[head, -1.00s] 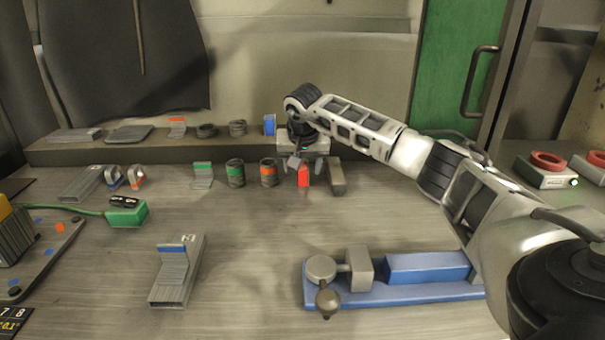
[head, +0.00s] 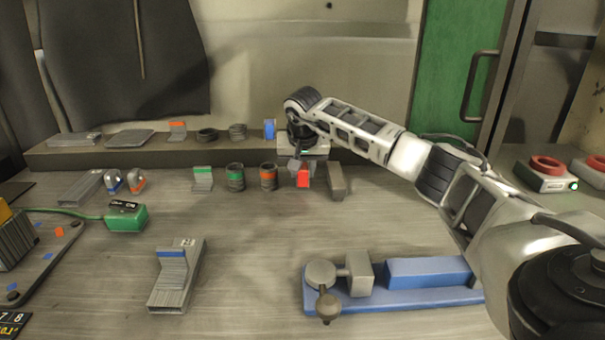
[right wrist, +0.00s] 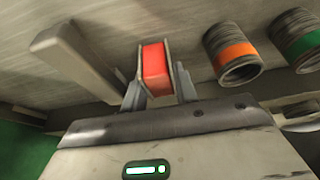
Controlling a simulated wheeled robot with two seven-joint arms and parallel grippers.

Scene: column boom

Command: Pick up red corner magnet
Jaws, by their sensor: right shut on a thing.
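The red corner magnet (head: 303,179) is a small red block at the back middle of the bench, below my right gripper (head: 304,168). In the right wrist view the red magnet (right wrist: 155,68) sits between the two fingers of my right gripper (right wrist: 158,88), which is shut on it. The gripper points downward and partly hides the magnet's top in the head view. I cannot tell whether the magnet still touches the bench. My left gripper is not in view.
A grey bar (head: 336,182) stands close to the right of the magnet. An orange-banded cylinder (head: 268,176) and a green-banded one (head: 235,176) stand to its left. Behind is a raised ledge (head: 110,155) holding small parts. A blue fixture (head: 420,290) lies in front; mid-bench is clear.

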